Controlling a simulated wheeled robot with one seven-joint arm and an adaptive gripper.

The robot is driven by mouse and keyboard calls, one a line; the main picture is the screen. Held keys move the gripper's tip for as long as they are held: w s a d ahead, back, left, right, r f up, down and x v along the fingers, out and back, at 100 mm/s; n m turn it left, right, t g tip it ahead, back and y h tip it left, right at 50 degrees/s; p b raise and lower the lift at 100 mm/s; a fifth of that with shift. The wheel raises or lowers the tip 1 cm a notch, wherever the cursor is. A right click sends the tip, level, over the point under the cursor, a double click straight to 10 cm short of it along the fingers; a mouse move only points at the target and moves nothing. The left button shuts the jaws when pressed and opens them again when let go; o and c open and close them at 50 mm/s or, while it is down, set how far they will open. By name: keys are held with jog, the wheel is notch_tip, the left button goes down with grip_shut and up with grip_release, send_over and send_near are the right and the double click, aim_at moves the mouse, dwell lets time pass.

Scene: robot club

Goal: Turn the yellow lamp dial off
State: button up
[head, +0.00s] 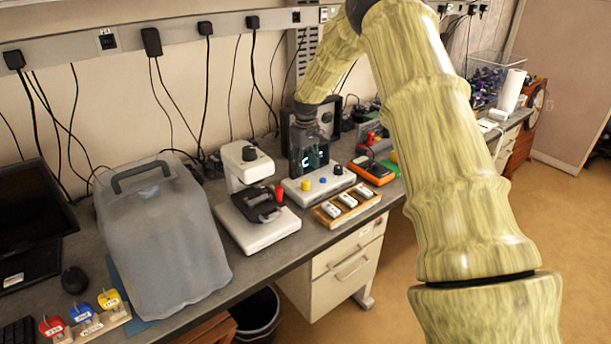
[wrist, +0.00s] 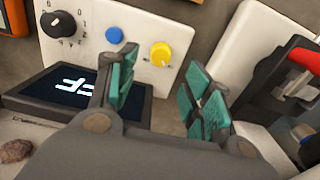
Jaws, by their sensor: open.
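The yellow dial (wrist: 160,54) sits at one end of a white control box (wrist: 95,12), beside a blue button (wrist: 115,35) and a black knob (wrist: 65,23) with numbers around it. In the head view the yellow dial (head: 305,185) is on the box's left end. My gripper (wrist: 162,92) is open, with teal pads apart and nothing between them. In the wrist view the dial shows beyond the gap between the fingers, apart from them. Small marks flank the dial; its setting is too small to tell. In the head view my fingertips cannot be made out.
A lit dark display (wrist: 70,92) stands close to the box. A white microscope-like device (head: 262,222) with a red part is left of the box. A wooden tray (head: 325,222) of white pieces lies in front, and an orange device (head: 372,175) is to the right.

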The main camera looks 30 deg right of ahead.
aim_at(306, 181)
jog(key=shift+r, duration=2.6)
jog(key=shift+d, duration=0.1)
